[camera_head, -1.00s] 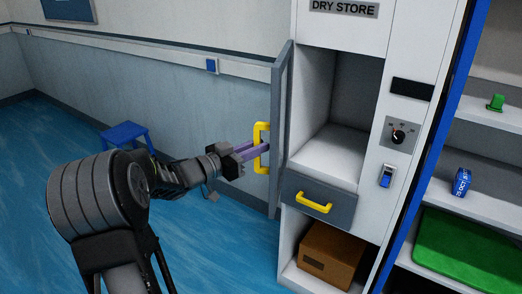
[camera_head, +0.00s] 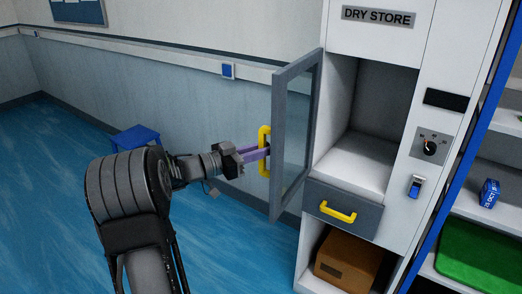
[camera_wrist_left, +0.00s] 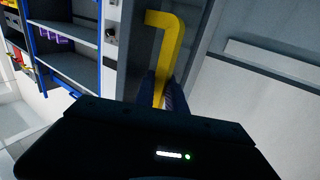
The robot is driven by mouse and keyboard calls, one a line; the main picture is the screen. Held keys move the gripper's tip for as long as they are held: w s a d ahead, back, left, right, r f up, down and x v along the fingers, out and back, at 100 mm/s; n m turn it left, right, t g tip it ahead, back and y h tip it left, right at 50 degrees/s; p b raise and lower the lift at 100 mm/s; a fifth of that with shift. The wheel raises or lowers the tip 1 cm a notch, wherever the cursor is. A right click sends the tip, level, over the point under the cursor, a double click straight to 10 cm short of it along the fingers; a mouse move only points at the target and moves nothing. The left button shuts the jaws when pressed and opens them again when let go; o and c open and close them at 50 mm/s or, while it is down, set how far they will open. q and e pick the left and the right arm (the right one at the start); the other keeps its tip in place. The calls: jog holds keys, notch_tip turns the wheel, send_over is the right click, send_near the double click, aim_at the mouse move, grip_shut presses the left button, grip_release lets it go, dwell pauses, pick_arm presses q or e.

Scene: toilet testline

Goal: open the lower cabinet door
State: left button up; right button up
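The cabinet door (camera_head: 292,135) is a grey-framed glass panel standing swung open at the left side of the white cabinet (camera_head: 372,20). Its yellow handle (camera_head: 264,150) is on the outer face. My left gripper (camera_head: 262,153) is at this handle, with its purple-toned fingers on either side of the bar. In the left wrist view the yellow handle (camera_wrist_left: 170,50) runs down between the two fingers, which look shut on it. The compartment behind the door is open and looks empty. My right gripper is not in view.
A dark drawer (camera_head: 342,207) with a yellow handle sits below the compartment. A brown box (camera_head: 343,262) lies in the bottom bay. A blue stool (camera_head: 136,138) stands by the wall. Shelves with a green bin (camera_head: 475,258) are at the right. The blue floor at left is clear.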

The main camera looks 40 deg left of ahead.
pick_arm(q)
jog(key=o, duration=0.4)
jog(key=shift+w+d, duration=0.1)
jog(key=b+v, duration=0.4)
jog(key=v, duration=0.4)
dwell(0.6)
